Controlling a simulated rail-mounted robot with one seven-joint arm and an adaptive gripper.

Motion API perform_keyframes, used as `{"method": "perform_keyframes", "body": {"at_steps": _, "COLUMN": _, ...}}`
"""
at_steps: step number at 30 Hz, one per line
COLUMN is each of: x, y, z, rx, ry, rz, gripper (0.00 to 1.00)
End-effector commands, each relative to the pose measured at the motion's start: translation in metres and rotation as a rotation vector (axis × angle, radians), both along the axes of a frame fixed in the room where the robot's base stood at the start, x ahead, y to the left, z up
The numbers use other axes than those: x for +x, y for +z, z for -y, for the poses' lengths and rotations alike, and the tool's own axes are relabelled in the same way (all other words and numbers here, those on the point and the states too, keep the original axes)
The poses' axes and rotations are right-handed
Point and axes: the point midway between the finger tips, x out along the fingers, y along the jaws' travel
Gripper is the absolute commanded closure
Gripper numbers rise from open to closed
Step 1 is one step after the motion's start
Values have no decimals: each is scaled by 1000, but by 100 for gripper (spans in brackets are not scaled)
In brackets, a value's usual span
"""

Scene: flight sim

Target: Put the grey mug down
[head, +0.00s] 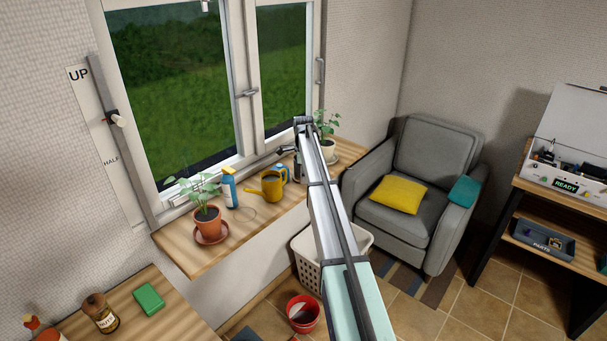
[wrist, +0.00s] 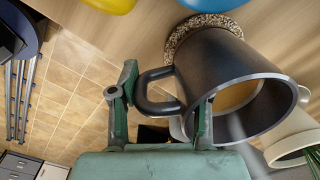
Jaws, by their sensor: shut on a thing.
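The grey mug (wrist: 228,75) fills the right of the wrist view, its open rim toward the camera and something tan inside. Its handle (wrist: 146,92) lies between the two green fingers of my gripper (wrist: 164,92), which is shut on it. A speckled cork coaster (wrist: 204,22) shows behind the mug's base, on the wooden sill. The base overlaps the coaster in this view; I cannot tell whether they touch. In the head view my own arm reaches over the window sill (head: 245,228) and mostly hides the gripper and mug.
A yellow watering can (head: 271,186), a blue object (head: 283,173) and a spray bottle (head: 229,188) stand left of my arm. A white-potted plant (head: 328,149) stands close on the right. A potted plant (head: 207,218) is farther left. A laundry basket (head: 305,262) is below the sill.

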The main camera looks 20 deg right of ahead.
Motion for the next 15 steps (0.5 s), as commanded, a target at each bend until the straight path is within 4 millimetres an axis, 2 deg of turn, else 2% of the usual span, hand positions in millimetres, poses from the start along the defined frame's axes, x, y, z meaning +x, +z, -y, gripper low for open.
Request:
{"method": "perform_keyframes", "body": {"at_steps": 5, "x": 0, "y": 0, "z": 0, "rx": -1, "ry": 0, "rz": 2, "gripper": 100}}
{"method": "perform_keyframes", "body": {"at_steps": 6, "x": 0, "y": -1, "z": 0, "rx": 0, "ry": 0, "rz": 1, "gripper": 50}}
{"method": "perform_keyframes", "body": {"at_steps": 8, "x": 0, "y": -1, "z": 0, "rx": 0, "ry": 0, "rz": 1, "gripper": 28}}
{"method": "perform_keyframes", "body": {"at_steps": 15, "x": 0, "y": -1, "z": 0, "rx": 0, "ry": 0, "rz": 1, "gripper": 27}}
